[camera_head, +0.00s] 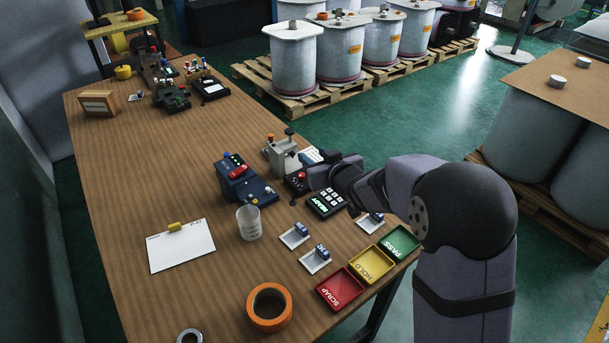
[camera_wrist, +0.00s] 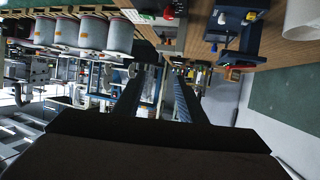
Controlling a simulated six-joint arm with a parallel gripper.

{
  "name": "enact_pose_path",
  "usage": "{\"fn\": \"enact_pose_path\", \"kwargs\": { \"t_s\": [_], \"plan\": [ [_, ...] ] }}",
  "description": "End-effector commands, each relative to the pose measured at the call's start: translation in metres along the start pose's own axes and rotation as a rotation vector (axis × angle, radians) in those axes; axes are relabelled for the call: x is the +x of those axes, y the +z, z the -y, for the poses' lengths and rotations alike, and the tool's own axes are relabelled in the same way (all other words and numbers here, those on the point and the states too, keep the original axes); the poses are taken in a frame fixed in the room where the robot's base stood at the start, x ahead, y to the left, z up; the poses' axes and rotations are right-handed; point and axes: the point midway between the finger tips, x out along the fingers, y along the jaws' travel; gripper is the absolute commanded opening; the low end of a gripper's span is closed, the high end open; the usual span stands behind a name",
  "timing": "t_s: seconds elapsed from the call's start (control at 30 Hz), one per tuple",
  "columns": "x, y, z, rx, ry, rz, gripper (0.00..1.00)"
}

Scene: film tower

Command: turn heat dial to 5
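No dial marked for heat can be made out in either view. A blue bench device (camera_head: 238,176) with a dark, green-lit panel stands mid-table; a blue device also shows at the top of the wrist view (camera_wrist: 238,22). Right of it is a grey machine (camera_head: 284,154) with a dark knob on top.
A black keypad (camera_head: 327,203) showing green text lies just below my gripper. Red (camera_head: 340,289), yellow (camera_head: 372,264) and green (camera_head: 402,242) trays line the table's near right edge. A clear cup (camera_head: 249,222) and orange tape roll (camera_head: 269,307) stand left.

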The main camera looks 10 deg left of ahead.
Motion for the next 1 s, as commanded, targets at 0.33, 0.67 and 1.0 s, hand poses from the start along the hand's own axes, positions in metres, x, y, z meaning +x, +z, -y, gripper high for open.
{"fn": "enact_pose_path", "kwargs": {
  "t_s": [0.33, 0.67, 1.0],
  "plan": [
    [0.029, 0.073, 0.003, -0.006, -0.002, 0.013, 0.37],
    [0.039, 0.097, 0.004, -0.009, -0.002, 0.010, 0.37],
    [0.059, 0.096, 0.004, -0.010, -0.003, 0.010, 0.37]
  ]
}}
